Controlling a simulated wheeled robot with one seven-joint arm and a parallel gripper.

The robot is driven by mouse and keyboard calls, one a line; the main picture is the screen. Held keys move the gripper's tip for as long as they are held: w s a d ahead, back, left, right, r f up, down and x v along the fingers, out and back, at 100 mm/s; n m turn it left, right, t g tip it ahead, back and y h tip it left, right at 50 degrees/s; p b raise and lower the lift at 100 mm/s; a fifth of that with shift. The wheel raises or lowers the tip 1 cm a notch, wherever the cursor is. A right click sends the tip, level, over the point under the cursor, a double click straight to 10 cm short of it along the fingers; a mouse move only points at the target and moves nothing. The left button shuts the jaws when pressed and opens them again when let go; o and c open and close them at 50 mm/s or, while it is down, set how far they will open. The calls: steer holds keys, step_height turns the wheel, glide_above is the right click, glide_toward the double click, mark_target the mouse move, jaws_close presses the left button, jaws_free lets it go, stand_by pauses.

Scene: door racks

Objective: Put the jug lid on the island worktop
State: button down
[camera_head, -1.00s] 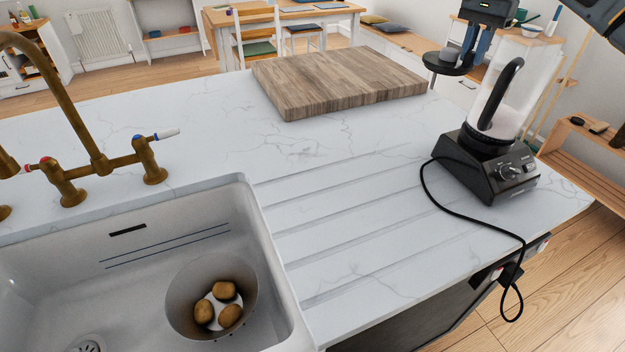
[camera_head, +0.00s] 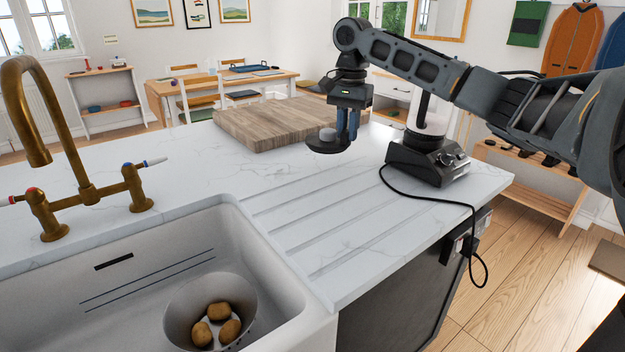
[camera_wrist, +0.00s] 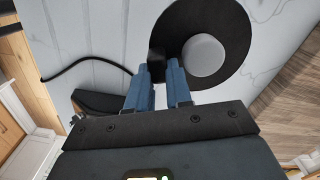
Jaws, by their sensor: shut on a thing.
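The jug lid (camera_head: 326,145) is a round black disc with a grey cap in its middle. My gripper (camera_head: 348,130) is shut on it near its edge and holds it roughly level over the white marble worktop (camera_head: 300,200). The lid (camera_wrist: 228,30) also shows in the wrist view, with the blue fingers of my gripper (camera_wrist: 162,75) at a black block on its left side. In the head view the lid is between the wooden board and the blender; I cannot tell how high it is above the worktop.
A thick wooden board (camera_head: 260,125) lies behind. The sink (camera_head: 130,285) holds a bowl of potatoes. Grooved worktop in front of the lid is clear.

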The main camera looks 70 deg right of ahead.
steer(key=w+a+f, duration=0.1)
steer(key=a, duration=0.1)
steer(key=w+a+f, duration=0.1)
steer(key=a+f, duration=0.1)
steer(key=a, duration=0.1)
steer(key=w+a+f, duration=0.1)
steer(key=a+f, duration=0.1)
steer(key=a, duration=0.1)
steer(key=shift+w+p, duration=0.35)
steer(key=shift+p, duration=0.05)
steer(key=shift+f, duration=1.95)
steer(key=shift+f, duration=0.15)
steer(key=c, duration=1)
jaws_free()
steer(key=shift+c, duration=0.2)
step_height(320, 180, up, 12)
steer(key=shift+d, duration=0.15)
